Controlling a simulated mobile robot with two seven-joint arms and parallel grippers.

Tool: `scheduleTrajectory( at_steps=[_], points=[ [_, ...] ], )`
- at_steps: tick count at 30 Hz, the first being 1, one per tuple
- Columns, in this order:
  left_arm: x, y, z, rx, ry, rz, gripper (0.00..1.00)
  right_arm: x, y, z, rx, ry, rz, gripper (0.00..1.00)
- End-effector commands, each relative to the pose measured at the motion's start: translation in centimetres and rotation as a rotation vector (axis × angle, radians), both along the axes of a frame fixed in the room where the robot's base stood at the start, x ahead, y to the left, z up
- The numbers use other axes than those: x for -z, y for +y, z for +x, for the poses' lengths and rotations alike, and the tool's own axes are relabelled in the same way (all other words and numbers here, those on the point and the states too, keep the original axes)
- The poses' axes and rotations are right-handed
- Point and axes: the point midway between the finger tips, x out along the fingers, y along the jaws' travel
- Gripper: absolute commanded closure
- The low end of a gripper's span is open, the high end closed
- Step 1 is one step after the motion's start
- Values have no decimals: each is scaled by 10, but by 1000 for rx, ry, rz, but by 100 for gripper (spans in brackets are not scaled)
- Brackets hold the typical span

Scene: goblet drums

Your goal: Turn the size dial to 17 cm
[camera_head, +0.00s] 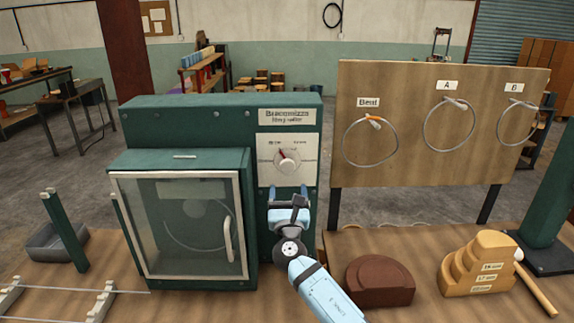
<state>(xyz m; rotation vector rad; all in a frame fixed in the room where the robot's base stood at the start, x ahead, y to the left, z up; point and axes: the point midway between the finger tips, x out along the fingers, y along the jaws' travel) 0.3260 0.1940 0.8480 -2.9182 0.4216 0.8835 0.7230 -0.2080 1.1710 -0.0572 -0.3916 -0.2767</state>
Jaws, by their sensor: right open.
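The size dial (288,160) is a round knob with a red pointer on a white panel, on the front of the green machine (210,121). The pointer tilts up and to the left; the printed marks are too small to read surely. My right gripper (289,197) is just below the dial, in front of the machine, its fingers pointing up toward the panel. It is open and appears apart from the knob. My left gripper is out of view.
A glazed door (190,225) with a handle stands left of my right arm. A board (439,121) with hanging rings labelled Bent, A and B is at right. A brown block (380,281), a stepped wooden block (479,264) and a mallet (535,282) rest on the bench.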

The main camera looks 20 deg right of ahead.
Motion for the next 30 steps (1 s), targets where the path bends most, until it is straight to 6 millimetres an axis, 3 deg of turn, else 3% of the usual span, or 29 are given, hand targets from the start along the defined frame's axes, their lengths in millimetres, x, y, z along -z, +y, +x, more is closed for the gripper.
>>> scheduleTrajectory(
  at_steps=[6, 12, 25, 30],
  points=[
    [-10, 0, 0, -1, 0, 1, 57, -20, -12, 42, 1, -1, -1, 31],
    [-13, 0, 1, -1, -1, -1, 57, -30, -19, 66, 0, 0, 1, 31],
    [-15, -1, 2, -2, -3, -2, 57, -32, -22, 75, -1, 0, 2, 31],
    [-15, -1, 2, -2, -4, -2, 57, -32, -22, 75, 0, 1, 1, 68]
  ],
)
